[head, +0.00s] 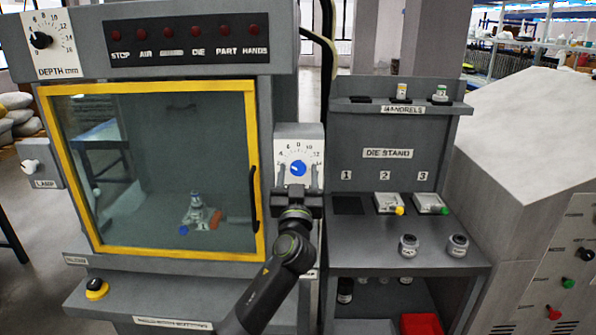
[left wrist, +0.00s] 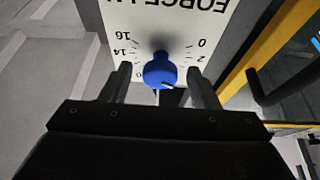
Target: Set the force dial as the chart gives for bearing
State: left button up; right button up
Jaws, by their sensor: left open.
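The force dial is a round blue knob (head: 297,168) on a white numbered plate (head: 309,150), on a post right of the yellow-framed door. In the left wrist view the blue knob (left wrist: 160,71) sits between the fingers, with 0 and 2 to one side and 14 and 16 to the other. My left gripper (head: 297,182) is open, with one finger on each side of the knob and gaps visible; it also shows in the left wrist view (left wrist: 160,85). I cannot read the knob's setting surely. No chart is readable. My right gripper is not in view.
The door handle (head: 254,199) is just left of the dial. A depth dial (head: 40,40) is at the upper left. The die stand (head: 345,228) with dies and small jars is at the right.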

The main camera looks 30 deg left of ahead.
pick_arm(q)
jog(key=c, duration=1)
jog(key=shift+o, duration=0.2)
jog(key=shift+m, duration=0.3)
jog(key=shift+a+m+t+h+p, duration=0.15)
jog(key=shift+m+t+h+p, duration=0.25)
jog(key=shift+m+h, duration=0.55)
jog(key=m+p, duration=0.1)
jog(key=m, duration=0.1)
jog(key=m+h+p, duration=0.1)
jog(key=m, duration=0.1)
jog(key=shift+r+h, duration=0.15)
jog(key=shift+h, duration=0.1)
jog(key=m+h+p, duration=0.1)
jog(key=m+p, duration=0.2)
jog(key=m, duration=0.1)
jog(key=m+h+p, duration=0.2)
jog(key=m+p, duration=0.1)
jog(key=p, duration=0.1)
jog(key=shift+s+a+r+m, duration=0.15)
jog(key=shift+a+r+m, duration=0.05)
jog(key=shift+m, duration=0.15)
jog(key=shift+f+m+h+p, duration=0.2)
jog(key=shift+m+h+p, duration=0.3)
jog(key=shift+m+p, duration=0.65)
